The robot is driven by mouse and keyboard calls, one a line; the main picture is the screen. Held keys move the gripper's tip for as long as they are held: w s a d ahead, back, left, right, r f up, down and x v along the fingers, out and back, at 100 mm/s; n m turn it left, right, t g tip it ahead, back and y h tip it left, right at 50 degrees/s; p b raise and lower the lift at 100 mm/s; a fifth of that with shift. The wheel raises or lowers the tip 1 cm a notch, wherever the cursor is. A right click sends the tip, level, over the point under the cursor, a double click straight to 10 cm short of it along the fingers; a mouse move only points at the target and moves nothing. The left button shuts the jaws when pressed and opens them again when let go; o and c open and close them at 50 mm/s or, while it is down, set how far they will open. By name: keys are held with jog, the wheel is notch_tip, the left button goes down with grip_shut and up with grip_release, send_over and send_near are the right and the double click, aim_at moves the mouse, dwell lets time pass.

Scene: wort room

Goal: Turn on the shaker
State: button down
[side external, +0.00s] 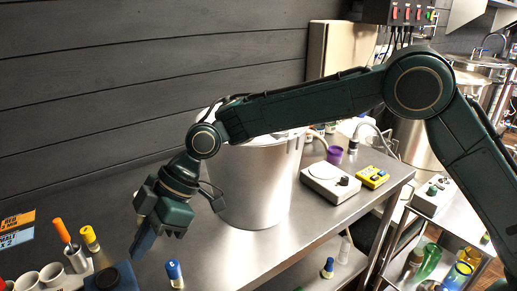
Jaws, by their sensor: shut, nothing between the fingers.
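My gripper (143,244) points down over the left part of the steel bench, with its fingers together and nothing seen between them. Just below and left of it, a dark blue device (112,277) with a dark round top is cut off by the lower picture edge. It may be the shaker, but I cannot tell for sure. No switch on it can be made out. The fingertips look close to its top right edge; whether they touch I cannot tell.
A large steel pot (255,185) stands right behind my arm. White cups (52,275) and a holder with orange- and yellow-handled tools are at the left. A blue-capped vial (174,273) stands right of my gripper. A yellow meter (372,177) lies near the bench's right end.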

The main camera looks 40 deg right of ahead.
jog(key=shift+d+f+v, duration=0.15)
jog(key=shift+d+v, duration=0.05)
jog(key=shift+v, duration=0.95)
jog(key=shift+d+f+v, duration=0.15)
jog(key=shift+v, duration=0.95)
jog(key=s+d+r+m+t+h, duration=0.1)
jog(key=s+d+r+m, duration=0.25)
jog(key=d, duration=0.45)
jog(key=s+d+r+m+t+h, duration=0.2)
jog(key=d+r, duration=0.2)
jog(key=d, duration=0.4)
jog(key=s+d+r+m+t+h, duration=0.1)
jog(key=s+d+r+m, duration=0.2)
jog(key=d, duration=0.5)
jog(key=s+d+f+m+h, duration=0.2)
jog(key=s+d+m, duration=0.2)
jog(key=s+d, duration=0.4)
jog(key=s+d+f+m+t+h, duration=0.1)
jog(key=s+d+m, duration=0.4)
jog(key=s, duration=0.5)
jog(key=d+f+h, duration=0.1)
jog(key=d, duration=0.1)
jog(key=shift+d+t, duration=0.3)
jog(key=shift+d, duration=0.05)
